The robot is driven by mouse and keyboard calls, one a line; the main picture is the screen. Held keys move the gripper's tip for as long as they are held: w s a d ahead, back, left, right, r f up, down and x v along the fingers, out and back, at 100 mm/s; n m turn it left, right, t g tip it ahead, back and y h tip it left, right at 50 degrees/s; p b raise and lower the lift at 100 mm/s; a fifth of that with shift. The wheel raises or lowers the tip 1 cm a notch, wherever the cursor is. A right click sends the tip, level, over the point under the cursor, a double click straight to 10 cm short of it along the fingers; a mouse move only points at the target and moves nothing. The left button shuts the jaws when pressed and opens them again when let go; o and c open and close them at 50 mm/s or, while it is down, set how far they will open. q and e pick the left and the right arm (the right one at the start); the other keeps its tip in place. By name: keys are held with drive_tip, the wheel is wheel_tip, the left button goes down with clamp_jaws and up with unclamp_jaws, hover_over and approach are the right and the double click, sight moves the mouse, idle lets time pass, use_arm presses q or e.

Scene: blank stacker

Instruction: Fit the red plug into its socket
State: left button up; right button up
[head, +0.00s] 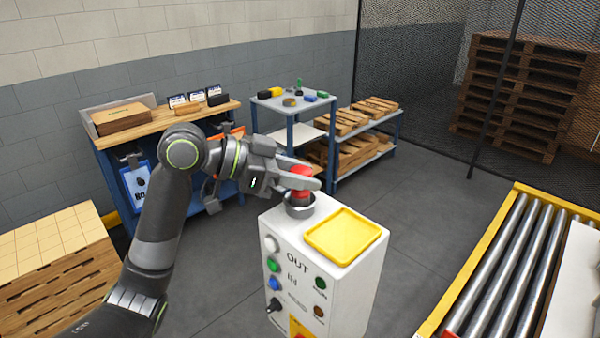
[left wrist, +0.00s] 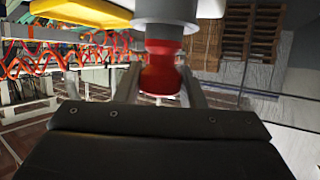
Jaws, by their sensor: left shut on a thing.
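The red plug (head: 301,194) is between the fingers of my left gripper (head: 308,179), which is shut on it. The plug is upright over the grey round socket (head: 299,209) on top of the white control box (head: 330,270). Its lower end meets the socket's mouth or sits in it; how deep I cannot tell. In the left wrist view the red plug (left wrist: 160,75) shows between the two fingers, right against the grey socket collar (left wrist: 165,12). My right gripper is not in view.
A yellow tray (head: 345,236) lies on the box top beside the socket. Buttons are on the box's front. A roller conveyor (head: 490,270) stands at right, a workbench (head: 165,125) and a small cart (head: 295,104) behind. Open floor surrounds the box.

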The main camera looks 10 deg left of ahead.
use_arm(q)
drive_tip(key=shift+f+b, duration=0.35)
drive_tip(key=shift+f, duration=0.2)
drive_tip(key=o, duration=1.1)
drive_tip(key=shift+a+r, duration=0.1)
drive_tip(key=shift+b+v, duration=2.35)
drive_tip(key=shift+v, duration=6.25)
